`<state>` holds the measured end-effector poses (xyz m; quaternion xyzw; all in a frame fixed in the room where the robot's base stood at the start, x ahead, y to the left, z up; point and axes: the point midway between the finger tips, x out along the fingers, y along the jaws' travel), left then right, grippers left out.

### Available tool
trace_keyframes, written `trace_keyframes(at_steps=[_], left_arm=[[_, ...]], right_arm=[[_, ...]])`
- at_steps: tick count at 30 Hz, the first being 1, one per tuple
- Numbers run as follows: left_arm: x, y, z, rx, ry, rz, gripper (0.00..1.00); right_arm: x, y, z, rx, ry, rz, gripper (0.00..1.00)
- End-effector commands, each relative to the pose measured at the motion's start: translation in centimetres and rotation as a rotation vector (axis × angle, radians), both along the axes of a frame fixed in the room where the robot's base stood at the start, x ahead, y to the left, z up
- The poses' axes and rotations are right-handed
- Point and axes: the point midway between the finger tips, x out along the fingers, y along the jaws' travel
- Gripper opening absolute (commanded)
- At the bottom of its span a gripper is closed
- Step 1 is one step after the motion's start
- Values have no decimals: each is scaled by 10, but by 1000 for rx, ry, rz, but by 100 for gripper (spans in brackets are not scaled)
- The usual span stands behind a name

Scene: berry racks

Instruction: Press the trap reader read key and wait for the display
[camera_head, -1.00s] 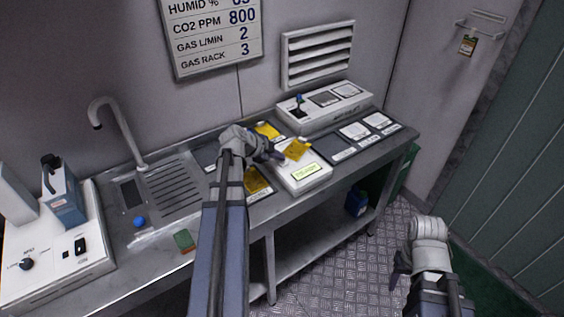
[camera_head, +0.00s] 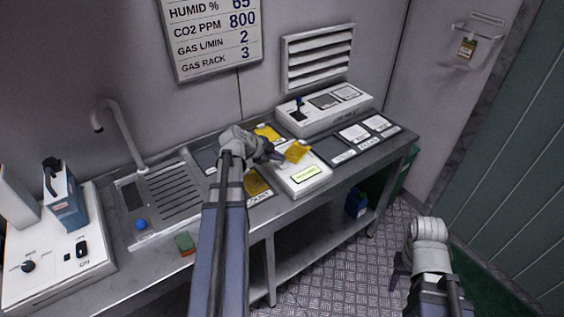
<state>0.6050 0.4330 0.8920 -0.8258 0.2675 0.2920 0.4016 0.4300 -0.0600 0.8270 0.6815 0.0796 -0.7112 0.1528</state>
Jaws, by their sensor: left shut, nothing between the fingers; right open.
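The trap reader (camera_head: 309,183) is a white box on the steel bench, with a lit yellow-green display (camera_head: 306,173) near its front. The display text is too small to read surely. A yellow trap card (camera_head: 297,152) lies at the reader's back part. My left gripper (camera_head: 276,157) is shut and empty, with its tips at the reader's back left, beside the yellow card. The read key is hidden or too small to make out, and I cannot tell whether the tips touch it. My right gripper (camera_head: 401,277) is open and empty, low over the floor at the right.
More yellow cards (camera_head: 268,132) lie behind and left of the reader. Dark pads with pale cards (camera_head: 354,132) lie to its right. A white device with a small lever (camera_head: 325,107) stands behind. The sink (camera_head: 172,190) is at left.

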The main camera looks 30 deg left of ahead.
Motion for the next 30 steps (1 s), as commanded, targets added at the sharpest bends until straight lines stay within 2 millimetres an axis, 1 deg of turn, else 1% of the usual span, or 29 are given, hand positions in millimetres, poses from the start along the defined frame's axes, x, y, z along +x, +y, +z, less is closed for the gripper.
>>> trace_keyframes(at_steps=[1,2,12,16,30], left_arm=[[0,0,5,0,0,0,0],[0,0,6,0,0,0,0],[0,0,6,0,0,0,0],[0,0,11,0,0,0,0],[0,0,55,0,0,0,0]], right_arm=[[0,0,5,0,0,0,50],[0,0,6,0,0,0,50],[0,0,6,0,0,0,50],[0,0,11,0,0,0,50],[0,0,54,0,0,0,50]])
